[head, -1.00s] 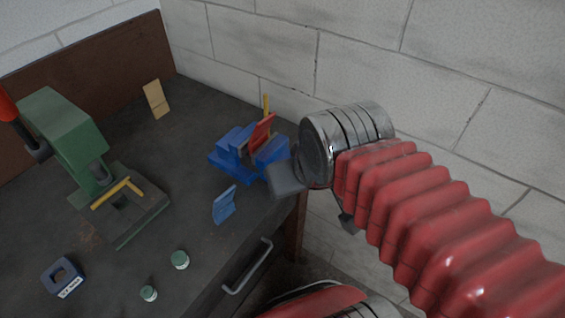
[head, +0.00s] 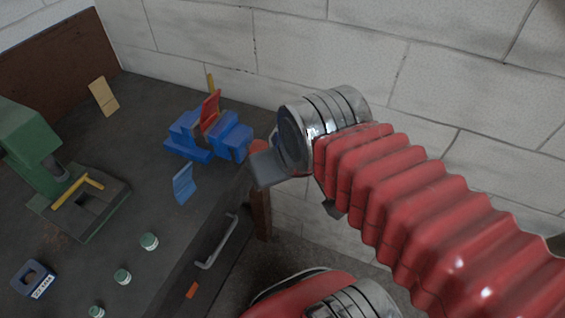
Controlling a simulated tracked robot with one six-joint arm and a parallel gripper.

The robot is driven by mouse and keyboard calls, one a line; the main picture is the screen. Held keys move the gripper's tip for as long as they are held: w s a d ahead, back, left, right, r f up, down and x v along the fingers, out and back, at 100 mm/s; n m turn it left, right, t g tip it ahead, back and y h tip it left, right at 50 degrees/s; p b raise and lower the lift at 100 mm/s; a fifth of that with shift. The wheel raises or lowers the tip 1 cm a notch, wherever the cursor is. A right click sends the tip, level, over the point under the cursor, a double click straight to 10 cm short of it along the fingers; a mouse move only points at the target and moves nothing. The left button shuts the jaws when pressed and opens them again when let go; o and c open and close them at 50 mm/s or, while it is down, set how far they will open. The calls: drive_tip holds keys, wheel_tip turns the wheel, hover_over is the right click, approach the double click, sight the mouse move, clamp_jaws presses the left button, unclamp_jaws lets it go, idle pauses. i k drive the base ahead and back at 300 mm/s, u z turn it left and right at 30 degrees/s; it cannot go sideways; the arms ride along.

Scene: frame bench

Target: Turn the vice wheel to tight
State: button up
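The blue vice (head: 190,143) stands near the far right edge of the dark bench, with a red piece (head: 210,108) upright between its jaws. A small orange-red rounded part (head: 259,146) shows at the vice's right end; it may be the wheel, and my gripper hides much of it. My gripper (head: 267,169) is at the end of my red ribbed arm, just right of the vice by the bench edge. One grey finger shows in front of the orange-red part. I cannot tell whether they touch, or whether the gripper is open.
A bent blue piece (head: 184,184) lies in front of the vice. A green press (head: 30,140) stands at left. Several green-capped jars (head: 149,242) and a blue block (head: 34,279) are nearer. A drawer handle (head: 217,243) sticks out in front. A brick wall (head: 300,50) is behind.

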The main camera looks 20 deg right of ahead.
sight(257, 146)
drive_tip(key=k, duration=1.5)
drive_tip(key=u, duration=0.75)
drive_tip(key=i, duration=0.95)
